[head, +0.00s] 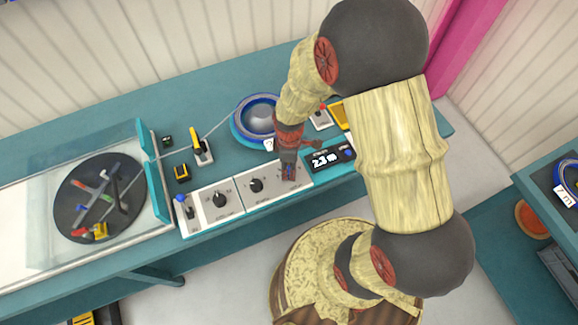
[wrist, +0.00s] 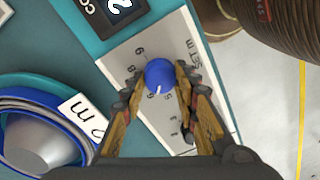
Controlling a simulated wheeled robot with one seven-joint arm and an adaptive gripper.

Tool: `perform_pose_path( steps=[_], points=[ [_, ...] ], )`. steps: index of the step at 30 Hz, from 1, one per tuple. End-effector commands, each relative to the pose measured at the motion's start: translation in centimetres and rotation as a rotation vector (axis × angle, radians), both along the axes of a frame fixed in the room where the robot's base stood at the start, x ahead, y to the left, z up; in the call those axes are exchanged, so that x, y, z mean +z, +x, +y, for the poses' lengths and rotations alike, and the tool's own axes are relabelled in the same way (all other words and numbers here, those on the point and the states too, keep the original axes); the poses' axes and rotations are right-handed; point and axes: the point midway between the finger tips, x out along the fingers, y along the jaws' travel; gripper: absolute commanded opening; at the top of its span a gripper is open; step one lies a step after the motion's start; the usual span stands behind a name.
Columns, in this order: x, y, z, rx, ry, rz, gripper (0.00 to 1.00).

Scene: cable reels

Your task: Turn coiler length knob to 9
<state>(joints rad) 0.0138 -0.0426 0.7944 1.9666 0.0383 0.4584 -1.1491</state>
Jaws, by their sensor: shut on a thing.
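A blue round knob (wrist: 159,73) with a white pointer mark sits on a pale panel (wrist: 120,55) marked "SET m". In the wrist view the mark points down the picture, towards the small digits below the knob; the exact setting is hard to read. A 9 is printed above and left of the knob. My gripper (wrist: 158,80) has its two fingers closed on either side of the knob. In the head view my gripper (head: 288,172) reaches down to the right part of the control panel and mostly hides the knob.
Black dial knobs (head: 219,199) (head: 256,185) and a blue-topped lever (head: 181,200) stand left on the panel. A dark display (head: 326,158) reading about 23 m lies right of my gripper. A blue-rimmed reel (head: 257,118) stands close behind.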

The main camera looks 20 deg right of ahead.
Motion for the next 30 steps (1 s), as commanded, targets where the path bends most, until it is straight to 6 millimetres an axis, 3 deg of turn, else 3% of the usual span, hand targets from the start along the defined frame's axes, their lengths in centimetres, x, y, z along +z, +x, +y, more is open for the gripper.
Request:
perform_pose_path(
  steps=[30],
  points=[
    [0.16, 0.01, -0.17, -0.967, 0.000, 0.000, 0.05]
  ],
)
